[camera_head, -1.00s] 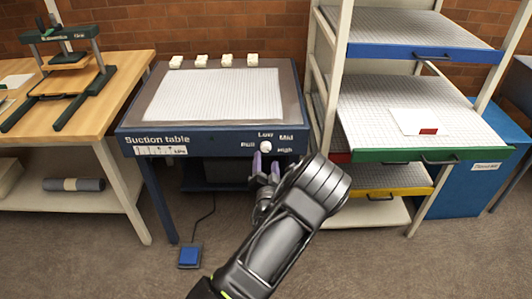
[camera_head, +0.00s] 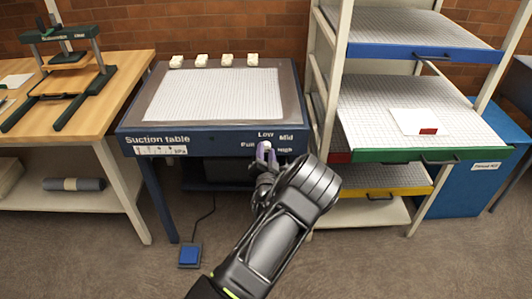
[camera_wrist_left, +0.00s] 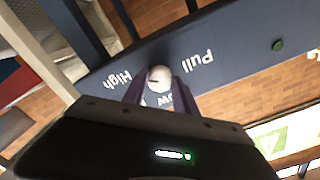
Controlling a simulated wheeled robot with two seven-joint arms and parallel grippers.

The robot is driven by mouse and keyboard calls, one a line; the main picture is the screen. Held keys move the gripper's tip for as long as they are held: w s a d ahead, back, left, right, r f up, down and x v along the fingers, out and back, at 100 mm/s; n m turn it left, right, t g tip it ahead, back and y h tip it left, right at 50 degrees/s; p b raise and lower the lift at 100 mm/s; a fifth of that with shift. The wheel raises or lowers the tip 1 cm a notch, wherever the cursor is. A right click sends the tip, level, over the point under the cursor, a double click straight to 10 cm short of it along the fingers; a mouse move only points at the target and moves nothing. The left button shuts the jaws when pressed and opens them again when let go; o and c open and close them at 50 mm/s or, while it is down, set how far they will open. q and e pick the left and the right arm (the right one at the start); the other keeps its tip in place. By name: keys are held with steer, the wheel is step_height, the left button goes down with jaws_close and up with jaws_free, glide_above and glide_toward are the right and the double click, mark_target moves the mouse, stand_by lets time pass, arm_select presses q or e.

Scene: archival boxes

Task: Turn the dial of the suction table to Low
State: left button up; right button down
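The suction table (camera_head: 215,140) stands in the middle of the head view, with a dark blue front panel. Its white dial (camera_head: 266,146) is on the right of that panel, among the labels Low, Mid, High and one reading like Full or Pull. My left gripper (camera_head: 267,153) is at the dial, its purple fingers open on either side of it. In the left wrist view the dial (camera_wrist_left: 159,77) sits between the fingertips, with small gaps seeming to show. Which label the dial points to is unclear. The fingers hide part of the panel. My right gripper is out of view.
A rack of gridded trays (camera_head: 420,110) stands close on the right. A wooden bench (camera_head: 115,80) with a green press (camera_head: 65,75) is on the left. A blue foot pedal (camera_head: 190,254) lies on the floor. Small white blocks (camera_head: 202,60) line the table's back edge.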

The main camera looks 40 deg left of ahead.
arm_select(q)
jaws_close()
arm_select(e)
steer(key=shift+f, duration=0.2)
arm_select(q)
steer(key=shift+f+n+b, duration=0.2)
steer(key=shift+n+b, duration=1.2)
steer(key=n+b, duration=1.2)
steer(key=b, duration=0.3)
steer(key=shift+f+n+b, duration=0.15)
steer(key=shift+n+b, duration=0.15)
steer(key=n+b, duration=0.6)
steer(key=b, duration=0.4)
steer(key=shift+n, duration=0.4)
steer(key=shift+d+r+n+b, duration=0.1)
steer(key=shift+r+n+b, duration=0.2)
steer(key=shift+n+b, duration=0.7)
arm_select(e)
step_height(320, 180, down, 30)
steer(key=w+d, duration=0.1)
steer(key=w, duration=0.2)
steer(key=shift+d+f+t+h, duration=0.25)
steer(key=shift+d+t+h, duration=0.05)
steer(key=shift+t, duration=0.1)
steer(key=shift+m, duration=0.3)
